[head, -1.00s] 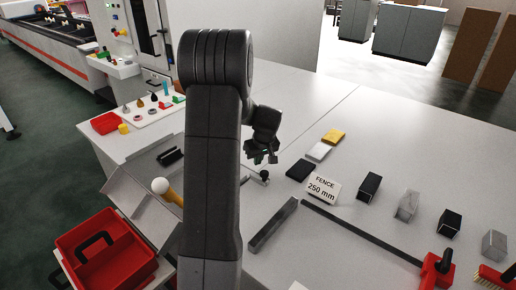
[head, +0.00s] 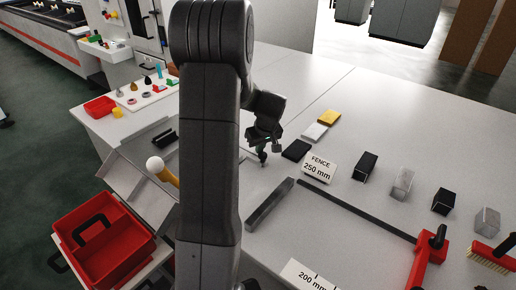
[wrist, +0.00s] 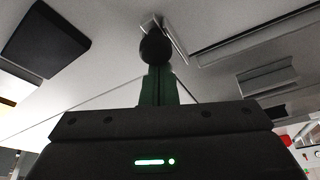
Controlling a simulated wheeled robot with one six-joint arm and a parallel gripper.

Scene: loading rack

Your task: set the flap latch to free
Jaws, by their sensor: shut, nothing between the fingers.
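The latch shows as a small black ball knob (head: 263,157) on the grey bench, just below my gripper (head: 264,145). In the wrist view the knob (wrist: 155,46) is dark and round, right at the tips of my shut green fingers (wrist: 158,85). A small pale plate (wrist: 177,38) lies behind it. My fingers hold nothing. I cannot tell whether they touch the knob or stop just short of it. The latch's markings and setting are not readable. A tilted grey panel (head: 122,182) shows left of my arm.
A black block (head: 296,150), a white block (head: 314,132) and a yellow block (head: 329,117) lie right of the knob. A grey bar (head: 270,204) and the fence sign (head: 319,167) are nearer. A red crate (head: 135,262) stands lower left. My arm hides the middle.

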